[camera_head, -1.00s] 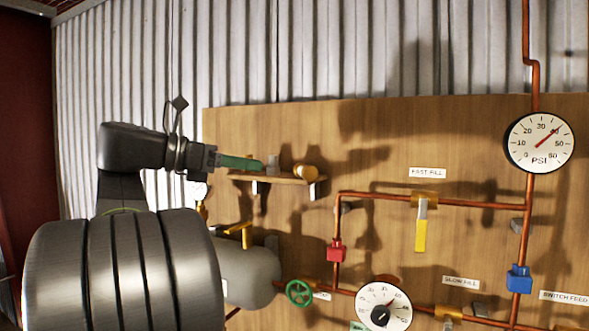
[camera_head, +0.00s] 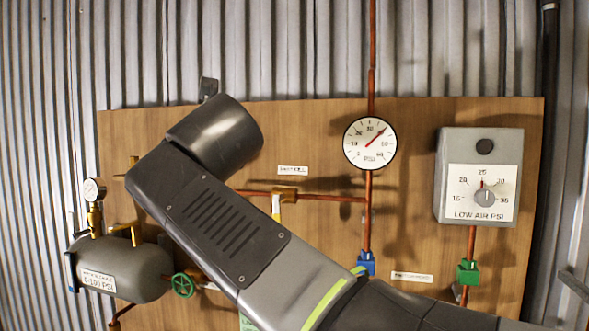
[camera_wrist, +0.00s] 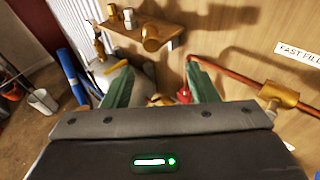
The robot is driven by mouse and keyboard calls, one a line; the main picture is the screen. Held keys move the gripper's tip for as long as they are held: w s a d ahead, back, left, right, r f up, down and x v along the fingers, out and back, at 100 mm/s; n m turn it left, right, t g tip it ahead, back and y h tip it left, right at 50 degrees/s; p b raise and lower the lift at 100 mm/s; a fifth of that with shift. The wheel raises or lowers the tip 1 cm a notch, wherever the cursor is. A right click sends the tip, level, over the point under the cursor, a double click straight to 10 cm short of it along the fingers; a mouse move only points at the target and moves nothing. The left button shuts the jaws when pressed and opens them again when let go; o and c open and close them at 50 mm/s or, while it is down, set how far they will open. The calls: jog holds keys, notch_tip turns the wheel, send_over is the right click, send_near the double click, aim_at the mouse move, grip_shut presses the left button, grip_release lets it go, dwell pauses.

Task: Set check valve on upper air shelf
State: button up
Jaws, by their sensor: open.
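A small wooden shelf (camera_wrist: 116,31) shows at the top of the wrist view, fixed to the panel. A brass cylindrical fitting (camera_wrist: 151,38) lies at its right end; it may be the check valve, but I cannot tell. Two smaller cylinders, one greyish (camera_wrist: 129,18) and one brassy (camera_wrist: 112,12), stand to its left. My gripper (camera_wrist: 160,78) is open, with its green fingers apart, in front of the panel and below the shelf in the picture. Nothing is held between the fingers. In the head view, my arm hides the shelf and the gripper.
A copper pipe with the brass FAST FILL valve (camera_wrist: 278,96) runs right of my fingers. A red valve part (camera_wrist: 184,96) shows beyond them. The head view shows a grey tank (camera_head: 122,271), a green handwheel (camera_head: 183,286), a pressure gauge (camera_head: 370,143) and a grey LOW AIR box (camera_head: 481,170).

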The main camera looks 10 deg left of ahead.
jog(key=x, duration=0.4)
jog(key=p+x, duration=0.1)
jog(key=x, duration=0.4)
jog(key=s+a+x, duration=0.1)
jog(key=x, duration=0.3)
jog(key=shift+w+a+p, duration=0.25)
jog(key=shift+p, duration=0.15)
jog(key=shift+r+y, duration=0.1)
jog(key=shift+y, duration=0.2)
grip_shut()
jog(key=shift+s, duration=0.1)
